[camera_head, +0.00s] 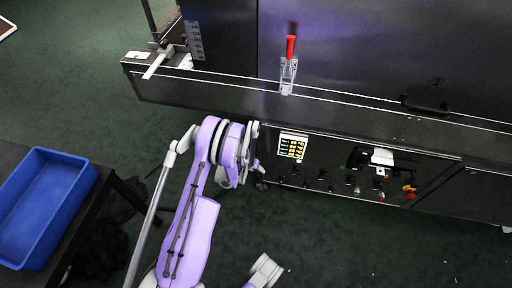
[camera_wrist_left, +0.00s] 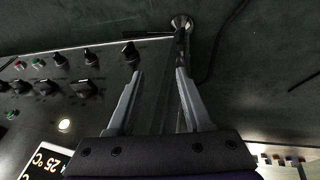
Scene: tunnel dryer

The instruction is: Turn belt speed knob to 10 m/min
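The control panel (camera_head: 325,176) is on the low front of the dryer and carries several small black knobs, too small to read in the head view. In the left wrist view, black knobs stand in rows on the panel at the upper left. The nearest knob (camera_wrist_left: 130,52) is just beyond the tip of the left-hand finger, apart from it. I cannot tell which knob is belt speed or its setting. My left gripper (camera_wrist_left: 159,73) is open and empty at the panel's end; it also shows in the head view (camera_head: 261,180).
A lit display (camera_head: 292,146) sits above the knobs. A red-handled lever clamp (camera_head: 289,62) stands on the dryer's ledge. A red and yellow switch (camera_head: 410,190) is at the panel's right. A blue crate (camera_head: 22,250) rests on a dark table at left. Green floor in front is mostly clear.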

